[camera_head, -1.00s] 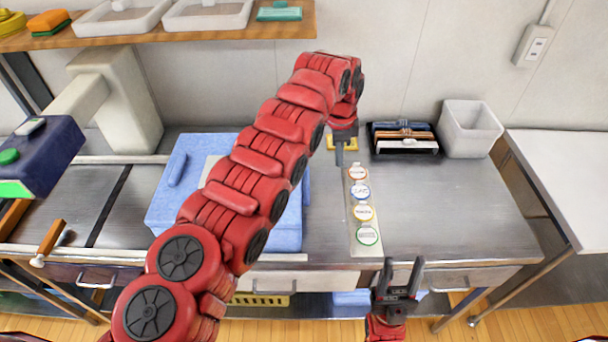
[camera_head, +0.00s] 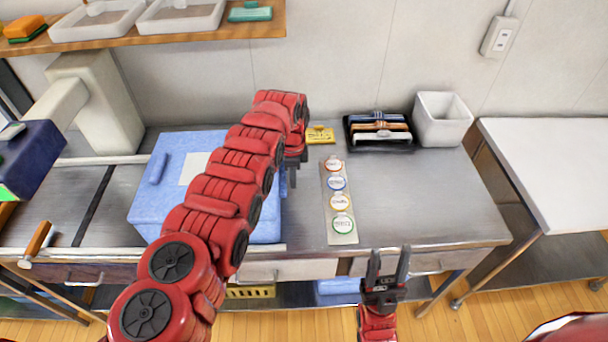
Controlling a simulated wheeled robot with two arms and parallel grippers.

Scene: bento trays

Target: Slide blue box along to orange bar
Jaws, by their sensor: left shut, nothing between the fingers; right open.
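The blue box (camera_head: 150,200) sits on the steel counter at left, with a pale sheet on its top and a blue handle-like piece. My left arm crosses in front of it and hides much of its middle and right side. My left gripper (camera_head: 292,178) is shut and empty, just right of the box's right side; I cannot tell if it touches the box. My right gripper (camera_head: 388,268) is open and empty, low in front of the counter's front edge. An orange bar (camera_head: 381,134) lies among blue and white ones in a black tray (camera_head: 352,136) at the back.
A pale strip with several round coloured labels (camera_head: 340,238) lies right of the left gripper. A yellow card (camera_head: 320,134) lies behind it. A white bin (camera_head: 443,122) stands right of the black tray. The counter's right part is clear.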

